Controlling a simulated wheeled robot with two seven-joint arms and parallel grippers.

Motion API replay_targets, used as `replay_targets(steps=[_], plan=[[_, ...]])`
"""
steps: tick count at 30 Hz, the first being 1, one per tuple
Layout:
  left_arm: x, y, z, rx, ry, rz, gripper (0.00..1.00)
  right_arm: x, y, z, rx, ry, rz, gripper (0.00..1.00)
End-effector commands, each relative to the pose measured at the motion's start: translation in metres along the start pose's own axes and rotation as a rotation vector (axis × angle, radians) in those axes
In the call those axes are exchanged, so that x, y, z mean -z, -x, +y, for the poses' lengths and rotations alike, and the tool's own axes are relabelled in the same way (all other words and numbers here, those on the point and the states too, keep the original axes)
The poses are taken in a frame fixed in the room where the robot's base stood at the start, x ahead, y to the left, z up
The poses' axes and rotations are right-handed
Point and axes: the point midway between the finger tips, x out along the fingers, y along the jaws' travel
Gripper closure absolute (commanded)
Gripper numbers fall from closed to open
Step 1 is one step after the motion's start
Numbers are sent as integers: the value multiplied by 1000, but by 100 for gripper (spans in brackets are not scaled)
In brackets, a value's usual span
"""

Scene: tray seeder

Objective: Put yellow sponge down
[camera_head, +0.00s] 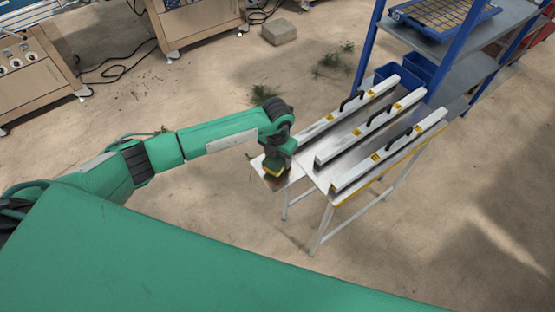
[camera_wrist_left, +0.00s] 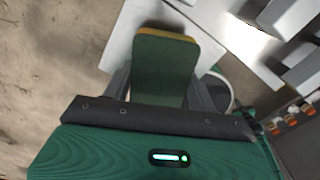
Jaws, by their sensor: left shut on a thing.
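The yellow sponge (camera_head: 273,171) with a dark green face is at the left end of a metal table (camera_head: 335,193). My left gripper (camera_head: 276,160) comes down over it from above. In the left wrist view the sponge (camera_wrist_left: 163,68) shows its green side and a yellow edge, and the left gripper (camera_wrist_left: 160,95) is shut on it, one finger on each side. A light board (camera_wrist_left: 125,32) lies below the sponge. I cannot tell whether the sponge touches it. My right gripper is not in view.
Several long metal bars with black handles (camera_head: 390,142) lie on the table right of the sponge. A blue shelf rack (camera_head: 367,45) stands behind. A grey block (camera_head: 279,31) lies on the floor. The floor in front right is clear.

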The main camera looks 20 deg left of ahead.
Motion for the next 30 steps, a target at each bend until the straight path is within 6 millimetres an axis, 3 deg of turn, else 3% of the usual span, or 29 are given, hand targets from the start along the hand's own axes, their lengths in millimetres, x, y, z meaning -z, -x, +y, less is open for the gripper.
replay_targets(steps=[6, 17, 18, 21, 30], plan=[[0, -26, 0, 0, 0, 2, 60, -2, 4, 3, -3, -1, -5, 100], [0, -31, 0, -1, 0, 0, 60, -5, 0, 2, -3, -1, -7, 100], [0, -31, 0, -1, 0, 0, 40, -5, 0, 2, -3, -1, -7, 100], [0, -30, 0, 0, 0, 0, 20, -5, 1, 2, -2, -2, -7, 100], [0, -28, 0, 0, 0, 0, 20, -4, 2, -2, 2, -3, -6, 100]])
